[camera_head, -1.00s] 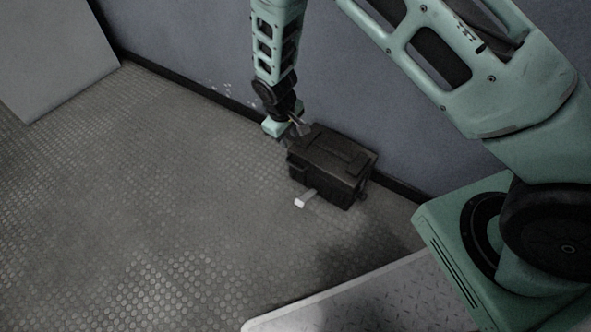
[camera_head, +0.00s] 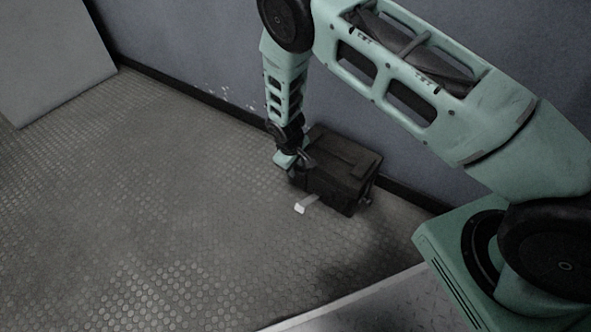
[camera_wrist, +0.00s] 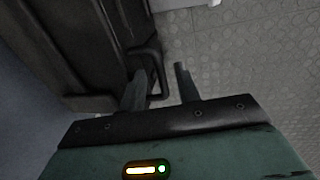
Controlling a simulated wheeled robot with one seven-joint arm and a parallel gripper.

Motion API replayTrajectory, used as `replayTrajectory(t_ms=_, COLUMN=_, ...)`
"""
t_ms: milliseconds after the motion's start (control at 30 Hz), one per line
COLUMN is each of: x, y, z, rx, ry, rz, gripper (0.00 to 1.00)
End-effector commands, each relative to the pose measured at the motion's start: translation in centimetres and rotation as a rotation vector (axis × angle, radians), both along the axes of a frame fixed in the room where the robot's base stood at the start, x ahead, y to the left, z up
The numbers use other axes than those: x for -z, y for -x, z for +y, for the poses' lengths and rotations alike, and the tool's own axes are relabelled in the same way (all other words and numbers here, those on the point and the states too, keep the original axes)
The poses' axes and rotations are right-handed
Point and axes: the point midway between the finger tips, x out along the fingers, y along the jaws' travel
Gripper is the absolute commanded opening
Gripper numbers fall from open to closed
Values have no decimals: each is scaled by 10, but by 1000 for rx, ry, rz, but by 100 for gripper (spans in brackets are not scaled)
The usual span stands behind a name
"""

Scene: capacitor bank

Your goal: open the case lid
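The black case (camera_head: 345,172) stands on the floor by the wall, with its lid (camera_head: 343,155) shut. My gripper (camera_head: 291,164) is low at the case's left end in the head view. In the wrist view, the case's dark side (camera_wrist: 75,45) fills the upper left, with a dark looped handle (camera_wrist: 163,78) sticking out from it. My gripper's two fingers (camera_wrist: 160,82) are apart, and the handle lies between them or just beyond them. I cannot tell whether either finger touches it. The fingertips are hidden in the head view.
A light tab (camera_head: 304,205) sticks out near the floor at the case's front. The grey wall (camera_head: 190,60) is close behind. The patterned floor (camera_head: 150,200) is clear to the left and front. A pale panel (camera_head: 55,55) stands at far left.

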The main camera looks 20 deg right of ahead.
Motion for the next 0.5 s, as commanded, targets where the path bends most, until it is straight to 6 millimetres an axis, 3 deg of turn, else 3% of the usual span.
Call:
replayTrajectory(t_ms=333, x=4, y=-1, z=-1, rx=0, ry=0, rz=0, gripper=33)
replayTrajectory(t_ms=367, x=4, y=-1, z=-1, rx=0, ry=0, rz=0, gripper=30)
replayTrajectory(t_ms=467, x=4, y=-1, z=-1, rx=0, ry=0, rz=0, gripper=2)
replayTrajectory(t_ms=500, x=4, y=0, z=-1, rx=0, ry=0, rz=0, gripper=0)
